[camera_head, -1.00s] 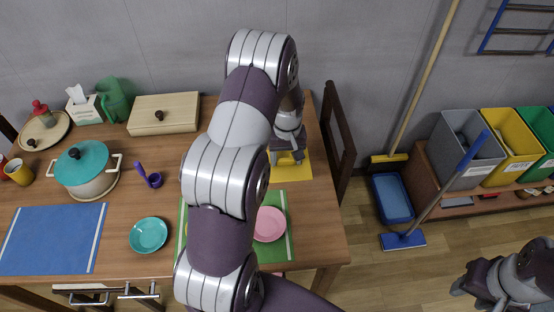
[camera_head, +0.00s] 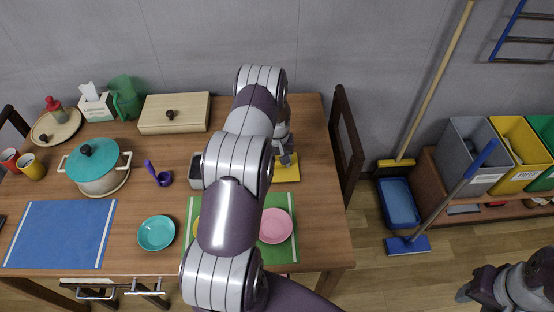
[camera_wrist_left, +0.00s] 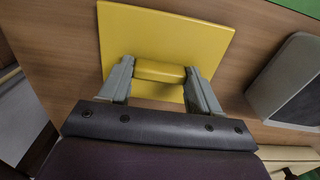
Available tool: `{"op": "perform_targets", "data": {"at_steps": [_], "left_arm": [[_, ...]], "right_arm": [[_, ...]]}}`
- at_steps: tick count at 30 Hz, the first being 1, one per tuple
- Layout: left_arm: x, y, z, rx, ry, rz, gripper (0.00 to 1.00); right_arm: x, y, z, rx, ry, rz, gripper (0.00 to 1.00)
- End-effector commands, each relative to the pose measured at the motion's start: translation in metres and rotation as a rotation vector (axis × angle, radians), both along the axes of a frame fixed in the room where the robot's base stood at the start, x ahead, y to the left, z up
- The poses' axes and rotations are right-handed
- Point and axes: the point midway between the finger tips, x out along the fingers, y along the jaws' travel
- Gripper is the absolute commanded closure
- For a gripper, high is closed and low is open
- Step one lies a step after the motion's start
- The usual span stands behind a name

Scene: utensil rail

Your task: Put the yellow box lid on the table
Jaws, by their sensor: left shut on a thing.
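The yellow box lid (camera_head: 287,171) is a flat yellow plate near the right end of the wooden table, partly hidden behind my left arm in the head view. My left gripper (camera_head: 287,158) is shut on its bar handle. In the left wrist view, the two grey fingers (camera_wrist_left: 160,75) of this gripper press the handle's ends, and the lid (camera_wrist_left: 165,32) spreads out beyond them. I cannot tell whether the lid touches the table top (camera_head: 310,130). My right gripper (camera_head: 466,290) is at the lower right, off the table; its jaws are unclear.
A grey box (camera_head: 194,172) stands left of my left arm, partly hidden. A green mat (camera_head: 284,248) with a pink plate (camera_head: 275,225) lies in front of the lid. A chair (camera_head: 345,150) stands at the table's right edge. Bare wood shows behind the lid.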

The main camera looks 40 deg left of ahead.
Motion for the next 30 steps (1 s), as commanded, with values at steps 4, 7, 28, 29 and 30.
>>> {"op": "perform_targets", "data": {"at_steps": [4, 7, 28, 29, 30], "left_arm": [[0.0, 0.0, 0.0, 0.0, 0.0, 0.0, 0.12], [0.0, 0.0, 0.0, 0.0, 0.0, 0.0, 0.12], [0.0, 0.0, 0.109, 0.001, -0.002, 0.0, 0.12], [0.0, 0.0, 0.113, 0.001, -0.002, 0.0, 0.12], [0.0, 0.0, 0.117, 0.0, 0.0, 0.0, 0.12]], "right_arm": [[0.0, 0.0, 0.0, 0.0, 0.0, 0.0, 0.57], [0.0, 0.0, 0.0, 0.0, 0.0, 0.0, 0.57], [0.0, 0.0, -0.01, 0.0, 0.0, 0.0, 0.57], [0.0, 0.0, -0.01, 0.0, 0.0, 0.0, 0.57], [0.0, 0.0, -0.011, 0.0, 0.0, 0.0, 0.57]]}}
